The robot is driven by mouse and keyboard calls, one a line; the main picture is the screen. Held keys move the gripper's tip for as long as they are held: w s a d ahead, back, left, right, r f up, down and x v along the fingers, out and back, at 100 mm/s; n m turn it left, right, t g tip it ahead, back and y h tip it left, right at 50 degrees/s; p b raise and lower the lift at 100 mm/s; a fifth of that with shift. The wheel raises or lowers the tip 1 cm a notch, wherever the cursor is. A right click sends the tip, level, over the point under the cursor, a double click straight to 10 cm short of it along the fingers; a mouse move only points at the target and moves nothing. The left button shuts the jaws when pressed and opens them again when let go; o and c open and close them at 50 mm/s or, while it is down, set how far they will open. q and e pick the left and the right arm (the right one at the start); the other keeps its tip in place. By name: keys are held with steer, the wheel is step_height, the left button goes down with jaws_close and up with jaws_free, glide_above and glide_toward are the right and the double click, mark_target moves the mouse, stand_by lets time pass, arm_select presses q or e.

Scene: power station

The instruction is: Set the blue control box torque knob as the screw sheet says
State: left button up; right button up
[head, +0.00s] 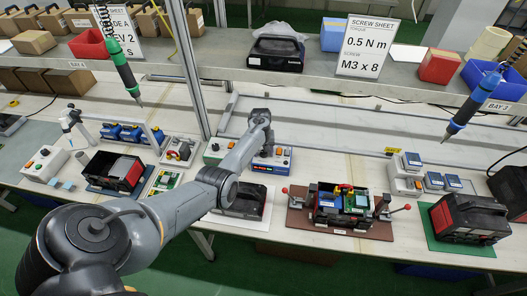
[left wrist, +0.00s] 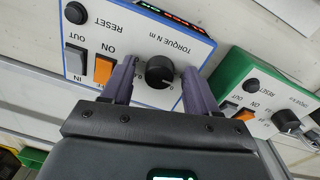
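The screw sheet (head: 368,47) stands on the shelf and reads 0.5 N m, M3 x 8. The blue control box (head: 281,162) is on the bench, partly hidden by my left arm; it fills the upper left wrist view (left wrist: 150,25), upside down, labelled TORQUE N m. Its round black torque knob (left wrist: 160,72) sits between the two purple fingers of my left gripper (left wrist: 158,88). A small gap shows on each side of the knob, so the gripper looks open around it. I cannot read the knob's setting. My right gripper is not in view.
A green control box (left wrist: 262,100) stands close beside the blue one. The blue box also carries an orange ON switch (left wrist: 104,67). A brown fixture (head: 297,220) with red-knobbed clamps stands to the right. Blue (head: 470,110) and green (head: 124,72) screwdrivers hang above the bench.

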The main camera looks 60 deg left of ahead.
arm_select(q)
steer(key=c, duration=1)
steer(key=shift+o, duration=0.2)
